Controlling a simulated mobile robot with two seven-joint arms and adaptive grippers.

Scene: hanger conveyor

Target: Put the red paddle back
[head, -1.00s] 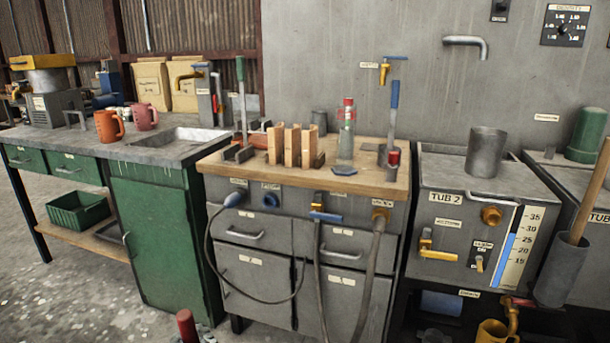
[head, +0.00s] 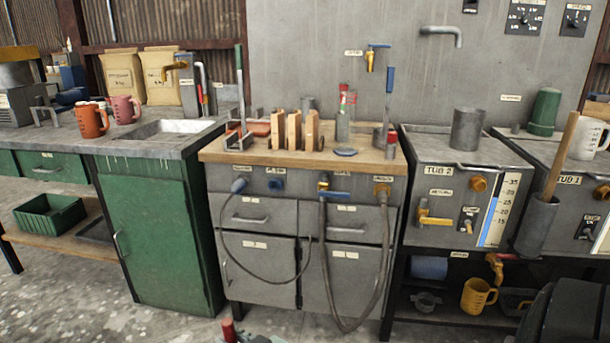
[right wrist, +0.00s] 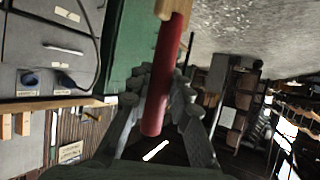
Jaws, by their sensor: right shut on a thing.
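The red paddle's red handle (right wrist: 163,80) shows in the right wrist view, with a pale wooden part at its upper end. My right gripper (right wrist: 160,100) is shut around the red handle. In the head view the end of the red handle (head: 228,332) shows at the bottom edge, in front of the grey cabinet, with a bit of my right gripper (head: 262,339) beside it. The rest of the paddle is out of the head view. My left gripper is not in view.
A wooden-handled tool (head: 562,155) stands in a grey tube holder (head: 537,225) between TUB 2 (head: 455,190) and TUB 1. A wooden-topped bench (head: 230,152) holds upright blocks and levers. Hoses (head: 323,260) hang from its front. The floor at lower left is clear.

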